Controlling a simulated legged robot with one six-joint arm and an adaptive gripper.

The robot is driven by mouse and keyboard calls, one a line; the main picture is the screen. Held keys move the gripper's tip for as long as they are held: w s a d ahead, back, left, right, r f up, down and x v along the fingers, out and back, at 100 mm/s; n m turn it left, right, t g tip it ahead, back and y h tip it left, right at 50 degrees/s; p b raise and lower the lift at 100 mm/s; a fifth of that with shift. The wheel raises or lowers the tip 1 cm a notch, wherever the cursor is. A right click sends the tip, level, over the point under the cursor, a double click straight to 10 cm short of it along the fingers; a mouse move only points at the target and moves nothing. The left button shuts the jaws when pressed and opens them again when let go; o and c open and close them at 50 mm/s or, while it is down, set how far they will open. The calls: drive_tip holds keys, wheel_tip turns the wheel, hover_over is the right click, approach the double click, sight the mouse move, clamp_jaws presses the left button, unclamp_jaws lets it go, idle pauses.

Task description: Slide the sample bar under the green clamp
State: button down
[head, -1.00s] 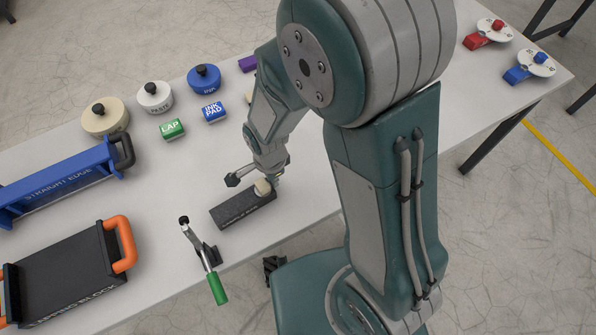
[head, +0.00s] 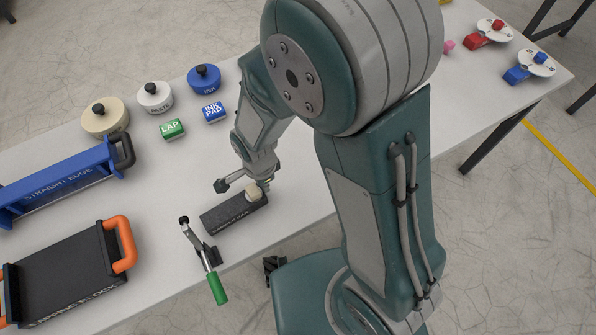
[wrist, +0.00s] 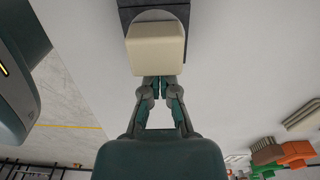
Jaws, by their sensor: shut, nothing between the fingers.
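The sample bar (head: 232,216) is a dark grey bar with lettering on its side, lying flat on the table. A cream block (head: 254,192) stands on its right end; in the wrist view the block (wrist: 155,48) hides part of the bar (wrist: 130,4). My gripper (wrist: 160,84) is shut and empty, its fingertips right behind the cream block, seemingly against it. The green clamp (head: 205,260), with a green handle and a black-tipped arm, stands just left of the bar's left end.
A black surface block (head: 62,275) with orange handles and a blue straight edge (head: 70,180) lie to the left. Round pots and small green LAP (head: 173,129) and blue INK PAD (head: 208,112) boxes stand behind. The table's front edge is close to the clamp.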

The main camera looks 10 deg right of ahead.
drive_tip(key=shift+s+a, duration=0.25)
drive_tip(key=shift+a, duration=0.3)
drive_tip(key=shift+s+a, duration=0.25)
drive_tip(key=shift+a, duration=0.3)
drive_tip(key=shift+d, duration=0.1)
drive_tip(key=shift+w+d, duration=0.15)
drive_tip(key=shift+d, duration=0.15)
drive_tip(key=shift+r, duration=0.1)
idle(0.3)
drive_tip(key=shift+r, duration=2.4)
drive_tip(key=shift+r, duration=0.1)
wheel_tip(320, 180, up, 12)
drive_tip(key=shift+a+f, duration=0.1)
drive_tip(key=shift+f, duration=0.1)
